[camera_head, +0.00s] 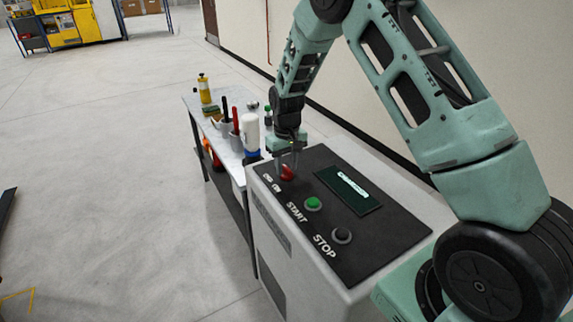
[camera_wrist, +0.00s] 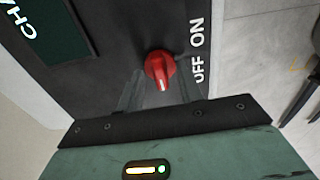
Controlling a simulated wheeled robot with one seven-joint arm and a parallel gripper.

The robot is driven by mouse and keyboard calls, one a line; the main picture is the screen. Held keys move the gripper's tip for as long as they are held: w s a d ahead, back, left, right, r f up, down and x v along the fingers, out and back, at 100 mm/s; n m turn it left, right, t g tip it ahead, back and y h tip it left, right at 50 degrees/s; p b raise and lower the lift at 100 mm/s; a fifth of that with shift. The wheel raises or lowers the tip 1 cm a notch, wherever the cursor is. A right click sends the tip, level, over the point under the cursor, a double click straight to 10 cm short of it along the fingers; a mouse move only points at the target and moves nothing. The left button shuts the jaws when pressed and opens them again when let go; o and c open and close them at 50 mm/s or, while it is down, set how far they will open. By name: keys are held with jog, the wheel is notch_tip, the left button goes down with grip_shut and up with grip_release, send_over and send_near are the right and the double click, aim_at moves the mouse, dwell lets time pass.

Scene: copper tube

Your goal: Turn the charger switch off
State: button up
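The charger switch is a red rotary knob (camera_head: 287,173) on the black top panel of the charger box (camera_head: 375,232), beside the printed words OFF and ON. In the wrist view the red knob (camera_wrist: 159,68) sits left of those words, and its pale pointer mark faces the lower edge of the picture. My gripper (camera_head: 287,166) hangs down over the knob. In the wrist view my gripper (camera_wrist: 160,88) has its two grey fingers spread apart, one on each side of the knob's lower part. I cannot tell whether they touch it.
A green START button (camera_head: 313,204) and a black STOP button (camera_head: 341,236) sit on the same panel, near a dark green display (camera_head: 348,190). A table (camera_head: 196,104) with bottles and tool cups stands just behind the box. The floor to the left is open.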

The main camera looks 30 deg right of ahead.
aim_at(286, 168)
jog(key=shift+r, duration=0.1)
notch_tip(286, 168, up, 17)
jog(key=b, duration=0.2)
jog(key=shift+b, duration=0.4)
jog(key=shift+a+r, duration=0.1)
